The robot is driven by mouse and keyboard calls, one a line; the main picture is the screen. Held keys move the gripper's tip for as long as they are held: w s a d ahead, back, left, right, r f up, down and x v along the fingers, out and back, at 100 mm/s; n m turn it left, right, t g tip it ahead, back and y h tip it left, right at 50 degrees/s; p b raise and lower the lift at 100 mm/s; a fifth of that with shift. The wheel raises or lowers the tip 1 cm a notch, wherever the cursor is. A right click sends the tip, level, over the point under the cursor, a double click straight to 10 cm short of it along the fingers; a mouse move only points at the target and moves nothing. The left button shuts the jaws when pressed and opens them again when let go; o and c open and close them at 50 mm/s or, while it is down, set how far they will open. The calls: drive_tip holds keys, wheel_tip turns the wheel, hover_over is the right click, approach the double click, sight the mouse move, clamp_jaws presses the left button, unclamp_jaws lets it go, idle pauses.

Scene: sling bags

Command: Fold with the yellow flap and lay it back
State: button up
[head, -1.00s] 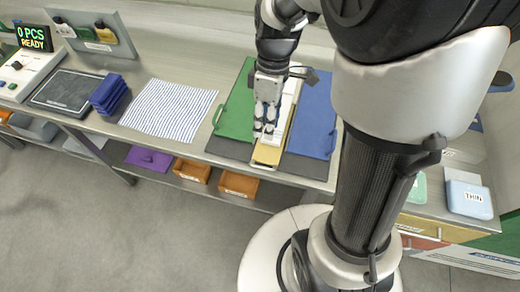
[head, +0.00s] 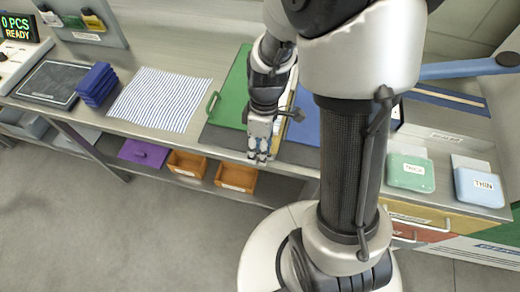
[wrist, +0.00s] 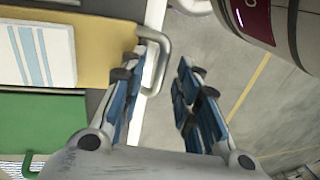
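The yellow flap (wrist: 105,45) lies flat at the left of the wrist view, with a bent handle (wrist: 163,60) on its edge. A folded white cloth with blue stripes (wrist: 38,50) lies against the yellow flap. My gripper (wrist: 170,75) is open and empty, its fingers spread. The left finger is beside the handle; whether they touch is unclear. In the head view my gripper (head: 260,157) points down at the front edge of the folding board, and my arm hides most of the yellow flap. The green flap (head: 236,88) and blue flap (head: 305,118) lie flat.
A striped cloth (head: 160,98) lies flat left of the board, beside stacked blue bags (head: 97,84). Orange bins (head: 236,177) and a purple item (head: 144,153) sit on the shelf below. Labelled THICK (head: 411,172) and THIN (head: 478,187) containers stand at right.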

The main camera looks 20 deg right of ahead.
clamp_jaws()
idle(0.3)
idle(0.5)
